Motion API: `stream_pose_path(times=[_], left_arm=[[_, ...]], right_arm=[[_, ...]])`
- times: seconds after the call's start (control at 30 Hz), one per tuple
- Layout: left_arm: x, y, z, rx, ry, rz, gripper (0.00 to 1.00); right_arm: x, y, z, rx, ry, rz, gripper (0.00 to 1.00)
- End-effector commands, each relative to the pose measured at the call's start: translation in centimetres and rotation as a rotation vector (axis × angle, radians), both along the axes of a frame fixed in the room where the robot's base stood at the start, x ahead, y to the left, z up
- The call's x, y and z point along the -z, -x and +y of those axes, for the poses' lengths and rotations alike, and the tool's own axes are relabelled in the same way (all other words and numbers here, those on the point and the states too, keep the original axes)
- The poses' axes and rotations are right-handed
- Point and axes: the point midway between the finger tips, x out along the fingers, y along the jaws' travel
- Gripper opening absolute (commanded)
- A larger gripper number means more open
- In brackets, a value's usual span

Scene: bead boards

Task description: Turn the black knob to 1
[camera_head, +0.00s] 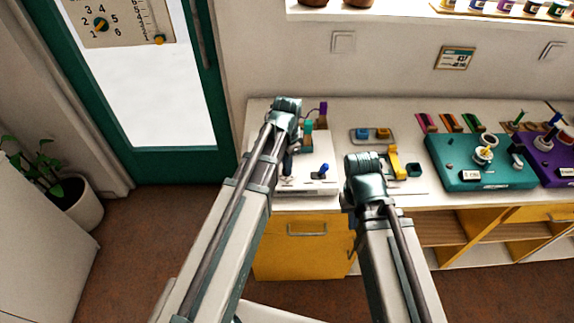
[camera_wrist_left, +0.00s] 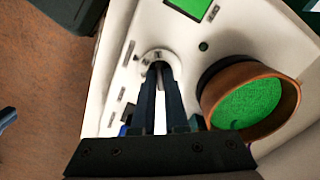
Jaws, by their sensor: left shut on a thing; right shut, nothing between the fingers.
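A white panel (camera_wrist_left: 128,62) with a pale round dial (camera_wrist_left: 148,57) fills much of the left wrist view. My left gripper (camera_wrist_left: 158,70) has its dark fingers down at this dial, shut on what I take to be the black knob. The fingers hide the knob, so its pointing direction and the dial numbers cannot be read. In the head view my left gripper (camera_head: 287,163) is over the white panel (camera_head: 304,183), largely behind its own arm. My right gripper (camera_head: 353,240) is shut and empty, mostly hidden by its arm, at the counter's front edge.
A brown round cup (camera_wrist_left: 291,103) with green contents stands close right of the left fingers. A blue-handled lever (camera_head: 322,170) is on the white panel. A teal board (camera_head: 462,178) and a purple board (camera_head: 561,165) lie further right on the counter.

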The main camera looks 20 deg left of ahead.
Motion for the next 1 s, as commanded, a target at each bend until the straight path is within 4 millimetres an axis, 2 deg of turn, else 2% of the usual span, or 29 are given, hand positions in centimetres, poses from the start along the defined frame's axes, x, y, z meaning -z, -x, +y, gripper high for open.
stream_pose_path(times=[0.6,1.0], left_arm=[[0.01,0.01,-0.01,-0.582,0.0,0.0,0.0],[0.01,0.01,-0.01,-0.888,0.0,0.0,0.0]], right_arm=[[0.01,0.0,0.0,0.0,0.0,0.0,0.0],[0.01,0.0,0.0,0.0,0.0,0.0,0.0]])
